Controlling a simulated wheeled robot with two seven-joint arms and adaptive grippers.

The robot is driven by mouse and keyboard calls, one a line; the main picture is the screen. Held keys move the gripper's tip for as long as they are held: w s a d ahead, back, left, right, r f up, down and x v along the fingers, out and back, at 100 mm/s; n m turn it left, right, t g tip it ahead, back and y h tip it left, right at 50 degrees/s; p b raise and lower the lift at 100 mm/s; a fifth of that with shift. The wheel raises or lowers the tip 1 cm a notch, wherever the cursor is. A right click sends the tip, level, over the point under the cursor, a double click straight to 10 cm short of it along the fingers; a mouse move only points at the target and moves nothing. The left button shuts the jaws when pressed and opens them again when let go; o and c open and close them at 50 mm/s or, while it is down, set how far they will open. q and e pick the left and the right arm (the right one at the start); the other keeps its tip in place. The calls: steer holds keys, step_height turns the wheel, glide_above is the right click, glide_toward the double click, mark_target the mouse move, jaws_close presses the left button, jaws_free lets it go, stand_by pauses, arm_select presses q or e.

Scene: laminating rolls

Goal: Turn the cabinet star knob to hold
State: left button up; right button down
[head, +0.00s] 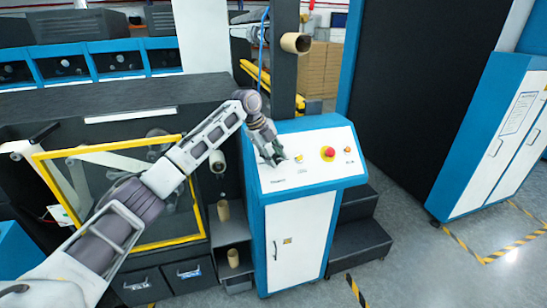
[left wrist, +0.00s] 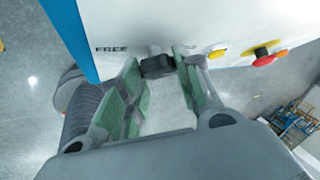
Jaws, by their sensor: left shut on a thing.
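The cabinet (head: 296,240) is a blue and white control console with a sloped white top panel. The star knob (left wrist: 157,66) is a dark knob on this panel, seen in the left wrist view to the right of a printed "FREE" label (left wrist: 110,49). My left gripper (head: 271,159) reaches down to the left part of the panel. In the left wrist view its green-padded fingers (left wrist: 160,72) are shut on the star knob, one on each side. The knob is hidden by the gripper in the head view. Its pointing direction cannot be told. My right gripper is not in view.
A red emergency button (head: 328,153) on yellow and smaller buttons sit right of my left gripper. A yellow-framed guard (head: 171,242) stands left of the console. Dark steps (head: 358,238) are to its right. Cardboard cores (head: 224,210) stand on shelves at its left.

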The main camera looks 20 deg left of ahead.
arm_select(q)
steer(key=shift+f, duration=0.1)
stand_by(0.5)
steer(key=o, duration=1)
steer(key=shift+d, duration=0.1)
steer(key=shift+o, duration=0.2)
steer(key=v, duration=1.2)
steer(key=shift+w, duration=0.25)
steer(key=shift+d, duration=0.15)
